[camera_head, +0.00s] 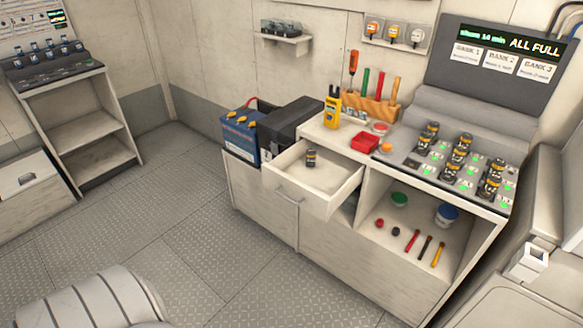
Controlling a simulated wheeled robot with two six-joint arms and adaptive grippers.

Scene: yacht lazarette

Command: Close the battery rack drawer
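The battery rack drawer (322,205) is pulled out from the upper front of the pale workbench cabinet. Its front panel with a bar handle (289,196) faces the open floor. Neither of my grippers is in view.
A blue battery (241,136) and a dark box (291,121) stand left of the drawer. A red tray (365,142) and yellow meter (332,110) are on the benchtop. An open shelf (408,258) holds tools. Floor (190,225) before the drawer is clear.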

